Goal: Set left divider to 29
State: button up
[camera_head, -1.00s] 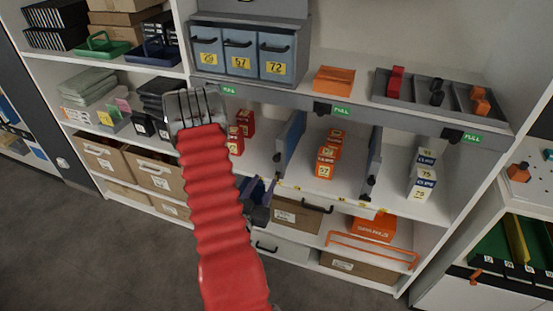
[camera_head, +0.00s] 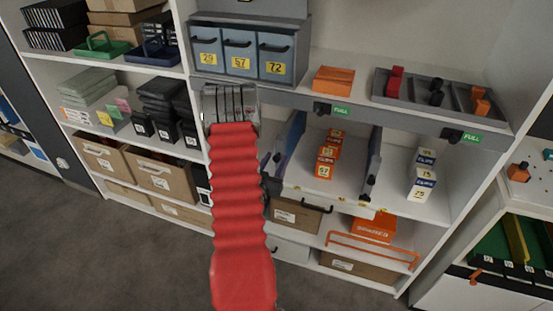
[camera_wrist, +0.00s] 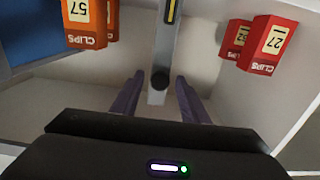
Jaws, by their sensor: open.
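The left divider (camera_head: 296,132) is a thin blue-grey upright panel on the middle shelf, partly hidden by my arm in the head view. My gripper (camera_wrist: 159,86) is open, with one purple-grey finger on each side of the knob and visible gaps. Orange clip boxes marked 57 (camera_wrist: 86,20) stand left of the divider in the wrist view. Red boxes marked 27 (camera_wrist: 268,45) stand right.
The right divider (camera_head: 374,165) stands beyond the orange boxes (camera_head: 327,160). White-and-blue boxes (camera_head: 424,172) stand farther right. Blue drawers marked 29, 57 and 72 (camera_head: 240,55) sit above. Small yellow marks (camera_head: 344,197) line the shelf's front edge.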

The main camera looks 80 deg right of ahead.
jog(key=shift+s+d, duration=0.1)
jog(key=shift+d, duration=0.65)
jog(key=shift+c, duration=0.3)
grip_shut()
